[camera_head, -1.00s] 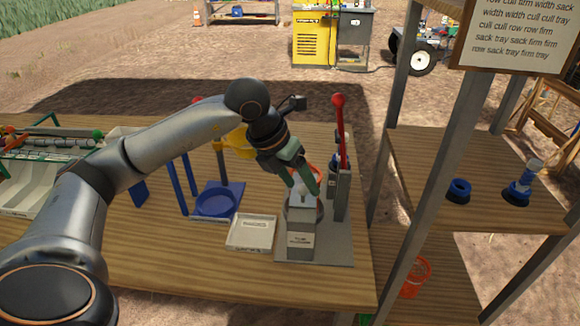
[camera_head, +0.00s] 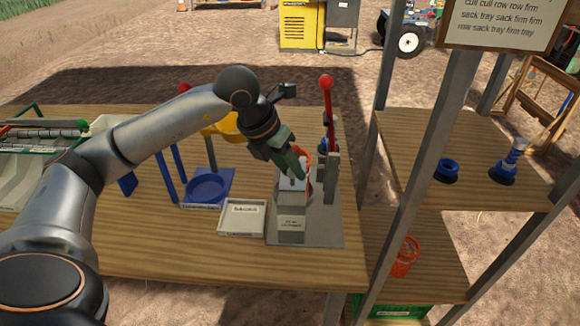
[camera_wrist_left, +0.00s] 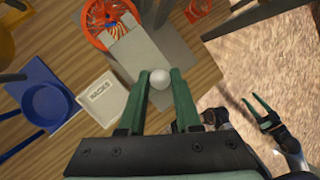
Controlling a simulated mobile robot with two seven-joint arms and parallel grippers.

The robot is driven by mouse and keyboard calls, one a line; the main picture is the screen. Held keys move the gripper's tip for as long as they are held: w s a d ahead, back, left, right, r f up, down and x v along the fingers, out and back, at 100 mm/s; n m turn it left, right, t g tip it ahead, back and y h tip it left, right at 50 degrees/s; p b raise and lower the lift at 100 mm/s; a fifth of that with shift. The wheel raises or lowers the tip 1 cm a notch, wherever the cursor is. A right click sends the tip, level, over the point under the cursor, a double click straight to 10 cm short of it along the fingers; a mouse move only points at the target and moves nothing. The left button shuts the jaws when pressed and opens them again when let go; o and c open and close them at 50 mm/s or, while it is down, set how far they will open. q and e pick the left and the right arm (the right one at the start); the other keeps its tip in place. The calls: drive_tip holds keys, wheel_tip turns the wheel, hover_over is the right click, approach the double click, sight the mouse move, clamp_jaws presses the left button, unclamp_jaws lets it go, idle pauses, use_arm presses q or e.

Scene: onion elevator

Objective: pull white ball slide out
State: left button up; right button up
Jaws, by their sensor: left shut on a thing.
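The white ball (camera_wrist_left: 151,79) is a small round knob at the grey slide box (camera_head: 291,226), which stands on a grey plate near the table's right end. My left gripper (camera_wrist_left: 160,78) is shut on the ball, with green fingers on either side of it in the left wrist view. In the head view the left gripper (camera_head: 297,172) reaches down over the box, and its fingers largely hide the ball. My right gripper (camera_wrist_left: 255,103) shows at the right of the wrist view, well away from the slide, with its green fingers apart and nothing between them.
An orange basket (camera_wrist_left: 105,22) sits behind the slide box. A red-knobbed lever (camera_head: 327,110) stands to its right. A white labelled tray (camera_head: 242,218) and a blue round holder (camera_head: 207,187) lie to the left. A wooden shelf (camera_head: 420,170) stands right of the table. The front tabletop is clear.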

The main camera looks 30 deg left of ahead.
use_arm(q)
clamp_jaws()
drive_tip(key=shift+s, duration=0.1)
drive_tip(key=shift+s+d, duration=0.2)
drive_tip(key=shift+s+d+b, duration=0.35)
drive_tip(key=shift+s+d, duration=0.25)
drive_tip(key=shift+s, duration=0.35)
drive_tip(key=shift+s+d+b, duration=0.3)
drive_tip(key=shift+s+d, duration=0.25)
drive_tip(key=shift+s, duration=0.4)
drive_tip(key=o, duration=1)
unclamp_jaws()
drive_tip(key=shift+o, duration=0.2)
